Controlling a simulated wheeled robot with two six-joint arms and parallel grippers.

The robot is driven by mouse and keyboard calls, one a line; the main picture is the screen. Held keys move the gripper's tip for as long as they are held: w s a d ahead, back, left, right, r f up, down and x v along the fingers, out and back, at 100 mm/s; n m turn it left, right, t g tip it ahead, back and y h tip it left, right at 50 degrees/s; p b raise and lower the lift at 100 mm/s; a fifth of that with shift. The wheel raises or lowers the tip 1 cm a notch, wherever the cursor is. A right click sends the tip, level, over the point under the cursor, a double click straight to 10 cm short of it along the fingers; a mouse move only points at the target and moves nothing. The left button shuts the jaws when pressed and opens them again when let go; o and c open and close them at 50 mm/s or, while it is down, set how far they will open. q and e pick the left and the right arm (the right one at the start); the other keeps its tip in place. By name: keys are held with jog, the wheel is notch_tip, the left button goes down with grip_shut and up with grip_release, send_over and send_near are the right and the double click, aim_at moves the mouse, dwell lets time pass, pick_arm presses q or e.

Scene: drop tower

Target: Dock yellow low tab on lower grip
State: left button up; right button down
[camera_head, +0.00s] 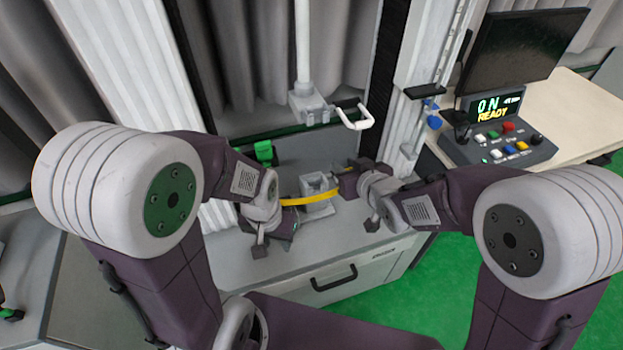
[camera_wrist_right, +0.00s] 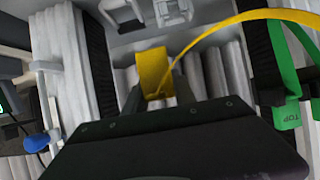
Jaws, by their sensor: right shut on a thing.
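The yellow low tab (camera_wrist_right: 152,70) sits between the fingers of my right gripper (camera_wrist_right: 158,92), which is shut on it. A thin yellow strap (camera_wrist_right: 215,28) runs from the tab off to the right in the wrist view. In the head view the yellow strap (camera_head: 310,197) curves between my two grippers, in front of a grey block (camera_head: 318,183). A grey slotted fitting, perhaps the lower grip (camera_wrist_right: 125,12), lies just beyond the tab, apart from it as far as I can see. My left gripper (camera_head: 284,222) is low at the left; its fingers are hidden.
A white rod (camera_head: 303,45) hangs to a grey block (camera_head: 309,104), with a white handle (camera_head: 356,118) beside it. A control panel (camera_head: 500,140) stands at right.

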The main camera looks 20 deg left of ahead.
jog(key=w+a+f, duration=0.1)
jog(key=a+f, duration=0.1)
jog(key=a, duration=0.1)
jog(key=w+a+f, duration=0.2)
jog(key=a, duration=0.1)
jog(key=w+a+f+b, duration=0.1)
jog(key=w+a+f, duration=0.1)
jog(key=a, duration=0.1)
jog(key=shift+w+f, duration=0.2)
jog(key=shift+f, duration=0.05)
jog(key=shift+w+a+f, duration=0.2)
jog(key=shift+a, duration=0.2)
jog(key=shift+f, duration=2.05)
jog(key=shift+f+b, duration=0.15)
jog(key=shift+b, duration=0.3)
jog(key=c, duration=1)
grip_release()
jog(key=shift+c, duration=0.2)
